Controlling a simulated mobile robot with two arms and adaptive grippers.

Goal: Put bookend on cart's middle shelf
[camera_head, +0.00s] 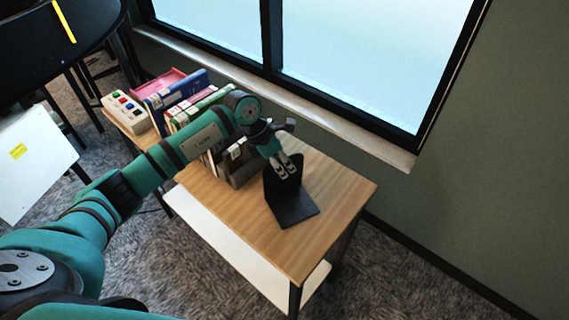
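A black L-shaped bookend (293,207) stands on the wooden top (343,198) of a low unit, near its right end. Its flat base lies toward me and its upright plate rises at the back. My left gripper (286,171) comes down over the upright plate, with its two fingertips close together and overlapping the plate in the picture. I cannot tell whether the fingers are closed on the plate or just in front of it. A middle shelf of a cart cannot be made out for certain. My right gripper is out of view.
Several upright books (190,105) and a box with coloured buttons (127,112) stand on the left part of the top. A window sill (360,143) and wall are close behind. A white box-like surface (35,160) and dark round table (50,50) are at left.

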